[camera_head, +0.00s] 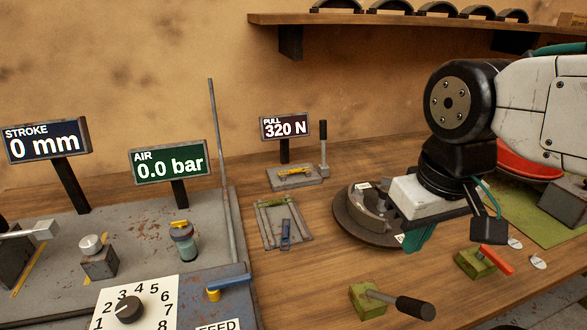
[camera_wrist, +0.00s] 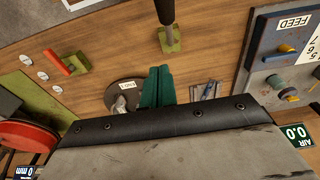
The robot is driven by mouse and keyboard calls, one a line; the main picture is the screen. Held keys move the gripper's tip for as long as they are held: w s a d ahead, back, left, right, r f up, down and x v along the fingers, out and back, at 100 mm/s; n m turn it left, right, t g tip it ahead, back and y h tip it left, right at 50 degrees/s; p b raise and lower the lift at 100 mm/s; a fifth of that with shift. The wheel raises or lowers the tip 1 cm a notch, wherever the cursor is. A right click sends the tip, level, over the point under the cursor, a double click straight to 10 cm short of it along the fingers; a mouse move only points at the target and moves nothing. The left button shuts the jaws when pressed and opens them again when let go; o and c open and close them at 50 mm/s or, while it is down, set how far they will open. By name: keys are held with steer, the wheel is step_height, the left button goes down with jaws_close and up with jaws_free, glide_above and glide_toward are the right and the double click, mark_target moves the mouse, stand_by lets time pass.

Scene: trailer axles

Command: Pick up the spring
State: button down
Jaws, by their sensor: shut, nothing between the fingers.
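My gripper (camera_head: 421,237) has teal fingers and is shut and empty, over the right side of the round brake plate (camera_head: 345,222) in the head view. In the wrist view my gripper (camera_wrist: 157,86) shows its fingers together, between the brake plate (camera_wrist: 113,92) and the small tray (camera_wrist: 196,91). No spring is clear enough to name for sure. A small yellow piece (camera_head: 295,172) lies on the grey pull-gauge base, perhaps a spring. The small tray (camera_head: 266,240), left of the brake plate, holds thin parts and a blue piece (camera_head: 286,236); I cannot tell whether one is a spring.
A lever (camera_head: 323,145) stands upright at the pull gauge, whose sign (camera_head: 285,128) reads 320 N. A green block with a black-handled lever (camera_head: 400,302) and a red-handled block (camera_head: 478,262) stand at front right. The grey test bench (camera_head: 75,225) fills the left.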

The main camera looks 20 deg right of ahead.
stand_by(0.4)
steer(key=c, duration=1.6)
jaws_free()
steer(key=shift+c, duration=0.2)
steer(key=o, duration=0.4)
steer(key=shift+w+f, duration=0.1)
steer(key=shift+f, duration=0.15)
steer(key=shift+c, duration=0.2)
steer(key=n, duration=1.8)
glide_toward(296, 169)
steer(key=f, duration=0.1)
steer(key=shift+t, duration=0.4)
steer(key=shift+w+f, duration=0.15)
steer(key=shift+f, duration=1.05)
steer(key=shift+w+f, duration=0.2)
steer(key=shift+f, duration=1.05)
steer(key=shift+w+f, duration=0.15)
steer(key=shift+f, duration=1.05)
